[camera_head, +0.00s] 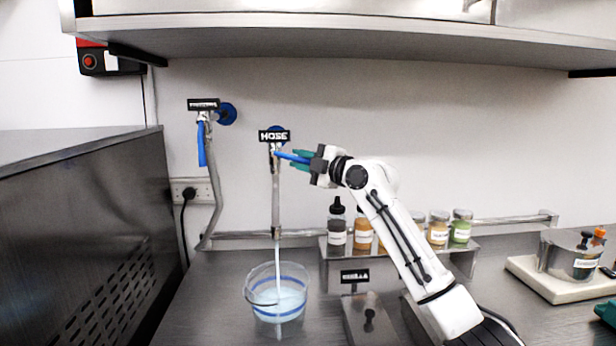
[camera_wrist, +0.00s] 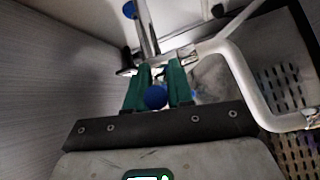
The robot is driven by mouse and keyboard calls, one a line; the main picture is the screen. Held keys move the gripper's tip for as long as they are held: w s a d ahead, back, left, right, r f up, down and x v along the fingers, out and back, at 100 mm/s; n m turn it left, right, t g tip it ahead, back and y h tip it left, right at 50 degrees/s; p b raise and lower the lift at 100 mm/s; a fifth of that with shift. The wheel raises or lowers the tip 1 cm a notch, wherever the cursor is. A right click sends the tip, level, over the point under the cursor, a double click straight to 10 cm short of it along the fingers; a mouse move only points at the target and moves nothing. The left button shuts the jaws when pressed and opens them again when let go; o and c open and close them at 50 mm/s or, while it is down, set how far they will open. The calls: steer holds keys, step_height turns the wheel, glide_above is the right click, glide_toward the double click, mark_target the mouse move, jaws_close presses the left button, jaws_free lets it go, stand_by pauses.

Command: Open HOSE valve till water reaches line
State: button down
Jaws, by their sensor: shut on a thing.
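The HOSE valve has a blue lever (camera_head: 291,157) turned out to the right, below the black HOSE label (camera_head: 274,136). My gripper (camera_head: 304,158) is shut on this lever; in the wrist view the green fingers (camera_wrist: 157,88) hold the blue handle end (camera_wrist: 155,97) between them. Water runs from the hose (camera_head: 276,205) in a stream (camera_head: 278,258) down into a clear bowl (camera_head: 249,292) on the counter. The bowl holds pale blue water (camera_head: 284,299) and has blue bands around it. I cannot tell exactly how the water level stands against the line.
A second tap with a blue lever (camera_head: 202,145) hanging down is at the left. A small shelf with several jars (camera_head: 438,229) stands behind my arm. A metal cabinet (camera_head: 90,240) closes off the left; a steel shelf (camera_head: 350,38) hangs above.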

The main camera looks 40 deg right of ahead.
steer(key=f+m+t+b, duration=0.1)
steer(key=b, duration=0.1)
steer(key=m+t+b, duration=0.1)
steer(key=b, duration=0.2)
steer(key=f+m+b, duration=0.1)
steer(key=b, duration=0.2)
steer(key=shift+w+a+f+t, duration=0.3)
steer(key=shift+a+f+t, duration=0.05)
steer(key=shift+t, duration=0.05)
steer(key=shift+m+h, duration=0.3)
steer(key=shift+m, duration=0.1)
steer(key=c, duration=1.1)
jaws_free()
steer(key=shift+r, duration=0.15)
steer(key=shift+a+b, duration=0.1)
steer(key=shift+b, duration=0.2)
